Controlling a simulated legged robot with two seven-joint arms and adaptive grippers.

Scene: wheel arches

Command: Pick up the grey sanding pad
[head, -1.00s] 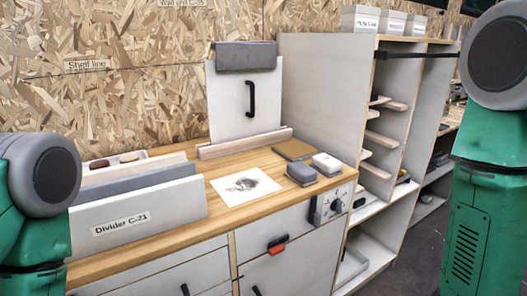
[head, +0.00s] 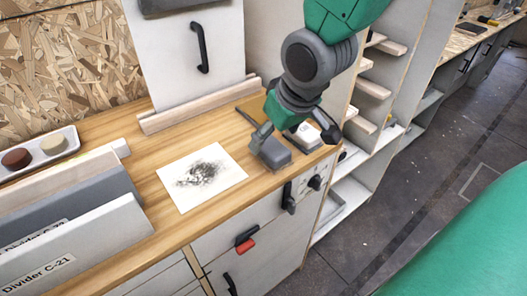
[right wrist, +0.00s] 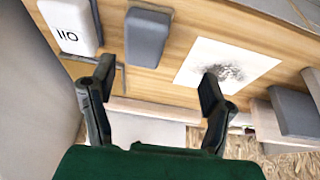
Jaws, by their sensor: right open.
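The grey sanding pad (head: 272,154) lies on the wooden worktop near its front right corner. It also shows in the right wrist view (right wrist: 148,38), beyond the fingertips and between their lines. A white block (head: 305,137) marked "110" in the right wrist view (right wrist: 70,25) lies beside the pad. My right gripper (head: 297,133) is open and empty. Its fingers point down above the pad and white block, and one finger overlaps the pad's back edge in the head view. I cannot tell if they touch. My left gripper is out of view.
A smudged white sheet (head: 202,176) lies left of the pad. Grey and white dividers (head: 80,250) stand at the left. An upright white panel with a black handle (head: 200,45) stands behind a wooden rail (head: 195,107). Open shelves (head: 372,85) are at the right.

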